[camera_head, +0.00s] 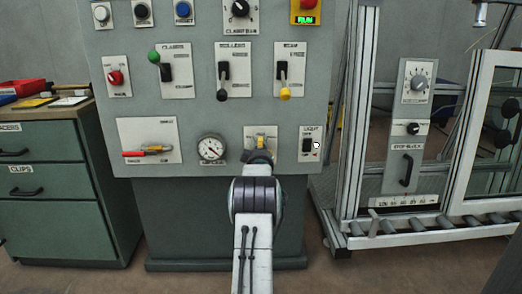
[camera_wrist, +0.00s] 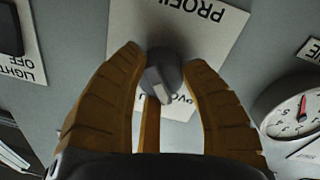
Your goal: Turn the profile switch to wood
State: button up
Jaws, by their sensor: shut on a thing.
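The profile switch is a dark grey round knob (camera_wrist: 166,74) on a white plate (camera_wrist: 205,40). The plate shows upside down in the wrist view, with lettering partly hidden behind the knob and fingers. The knob's light pointer mark (camera_wrist: 162,96) points down in that view, toward partly covered small lettering. My gripper (camera_wrist: 162,58) has its tan fingers on both sides of the knob, shut on it. In the head view my gripper (camera_head: 259,155) covers the knob, and only the upper part of the plate (camera_head: 257,131) shows. I cannot read the word wood.
A round gauge (camera_head: 212,148) sits left of the plate and a light switch (camera_head: 308,145) right of it. Levers (camera_head: 284,92) hang above. Green drawers (camera_head: 62,200) stand left, a framed machine with rollers (camera_head: 430,232) right.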

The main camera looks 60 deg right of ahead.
jog(key=o, duration=0.8)
jog(key=shift+w+f, duration=0.1)
jog(key=shift+f, duration=0.15)
jog(key=o, duration=0.4)
jog(key=shift+r, duration=0.1)
jog(key=shift+a, duration=0.1)
jog(key=v, duration=1.2)
jog(key=shift+r, duration=0.15)
